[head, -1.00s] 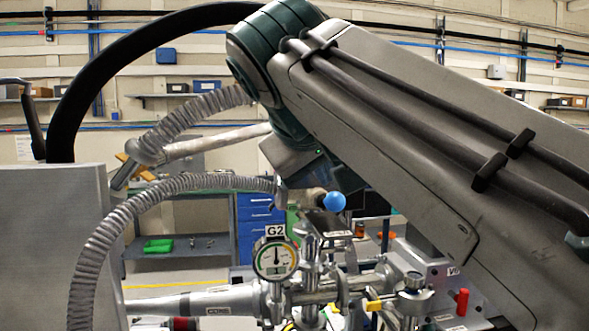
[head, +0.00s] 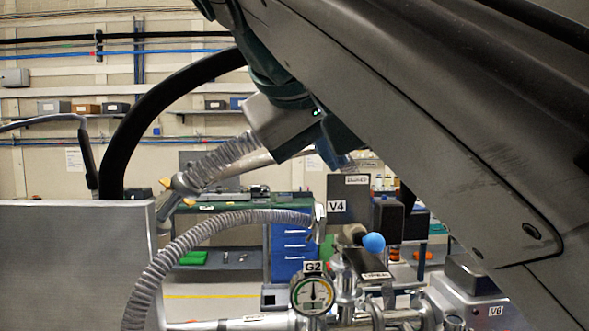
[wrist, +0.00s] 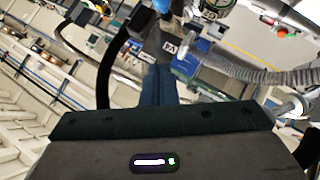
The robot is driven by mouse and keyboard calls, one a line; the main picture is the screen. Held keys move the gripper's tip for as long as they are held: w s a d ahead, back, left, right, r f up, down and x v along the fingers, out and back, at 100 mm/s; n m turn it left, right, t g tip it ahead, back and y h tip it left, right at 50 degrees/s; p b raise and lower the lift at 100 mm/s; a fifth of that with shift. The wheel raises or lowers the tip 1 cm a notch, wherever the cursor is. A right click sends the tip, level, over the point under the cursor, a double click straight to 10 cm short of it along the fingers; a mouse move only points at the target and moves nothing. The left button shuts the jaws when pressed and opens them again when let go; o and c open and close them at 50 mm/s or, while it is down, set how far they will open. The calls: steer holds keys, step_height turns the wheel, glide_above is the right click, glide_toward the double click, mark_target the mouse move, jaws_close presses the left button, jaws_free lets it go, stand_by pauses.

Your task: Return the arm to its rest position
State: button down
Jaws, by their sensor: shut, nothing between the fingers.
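My arm reaches from the upper right of the head view down to the wrist. My gripper (head: 336,158) is small there, partly hidden behind my wrist housing, above and left of the V4 valve. In the wrist view my gripper (wrist: 157,72) shows dark fingers together, with nothing held between them. The V4 plate (head: 349,198) and the blue-knobbed valve handle (head: 373,242) stand below and to the right of the gripper in the head view. The gripper looks apart from them, though the depth gap is hard to judge.
The round G2 gauge (head: 312,294) and pipework stand low in front. A corrugated hose (head: 205,230) arches at left beside a grey metal box (head: 75,265). A V6 block (head: 480,295) is at lower right. A workbench with blue drawers (head: 293,250) stands behind.

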steer(key=w+d+f+g+y, duration=0.1)
steer(key=w+d+f+g, duration=0.1)
steer(key=f, duration=0.9)
steer(key=w+d+f+g+y, duration=0.1)
steer(key=w+d+f, duration=0.1)
steer(key=f, duration=0.8)
steer(key=s+d+f+m+g+y, duration=0.1)
steer(key=s+f, duration=0.3)
steer(key=f, duration=0.8)
steer(key=s+d+f+m+g+y, duration=0.1)
steer(key=s+f, duration=0.3)
steer(key=f, duration=0.7)
steer(key=shift+d+f+m+g+y, duration=0.4)
steer(key=shift+d+y, duration=0.2)
steer(key=shift+d, duration=0.3)
